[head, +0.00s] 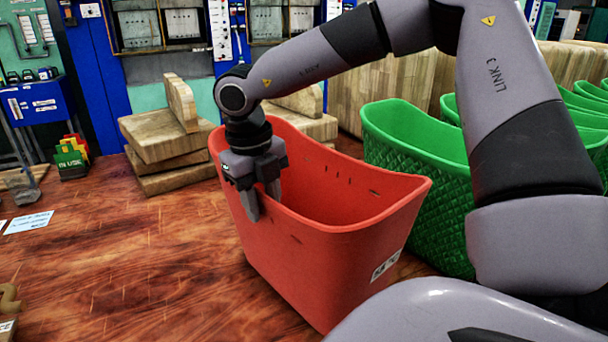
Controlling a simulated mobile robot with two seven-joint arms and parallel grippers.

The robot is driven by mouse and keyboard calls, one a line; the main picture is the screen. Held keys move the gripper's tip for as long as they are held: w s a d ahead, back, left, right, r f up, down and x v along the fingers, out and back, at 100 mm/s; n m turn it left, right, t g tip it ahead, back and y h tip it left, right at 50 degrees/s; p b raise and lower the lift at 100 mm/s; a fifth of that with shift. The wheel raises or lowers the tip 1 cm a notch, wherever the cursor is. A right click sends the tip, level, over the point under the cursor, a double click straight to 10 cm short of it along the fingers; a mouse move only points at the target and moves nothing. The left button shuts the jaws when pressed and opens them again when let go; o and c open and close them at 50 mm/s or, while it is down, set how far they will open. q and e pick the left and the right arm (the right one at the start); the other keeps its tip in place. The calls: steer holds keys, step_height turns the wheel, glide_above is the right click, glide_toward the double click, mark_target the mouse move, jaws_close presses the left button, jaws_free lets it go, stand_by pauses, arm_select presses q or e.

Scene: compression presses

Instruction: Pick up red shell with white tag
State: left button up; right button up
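The red shell (310,262) stands upright on the wooden table in the middle of the head view. It is a deep, open-topped bin with a curved rim, and a white tag (385,266) with dark marks is on its outer wall at lower right. My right gripper (261,203) points down at the shell's left rim. Its two fingers are spread apart, one in front of the outer wall and the other on the inner side, with the rim between them. Whether either finger touches the wall cannot be told. My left gripper is not in view.
Several green shells (408,128) stand close on the right, behind my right arm. Stacked wooden blocks (160,137) lie behind the red shell. Small coloured pieces (72,160) and a paper label (29,222) are at the left.

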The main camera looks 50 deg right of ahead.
jaws_close()
steer(key=shift+w+r, duration=0.1)
steer(key=shift+r, duration=0.05)
stand_by(1.2)
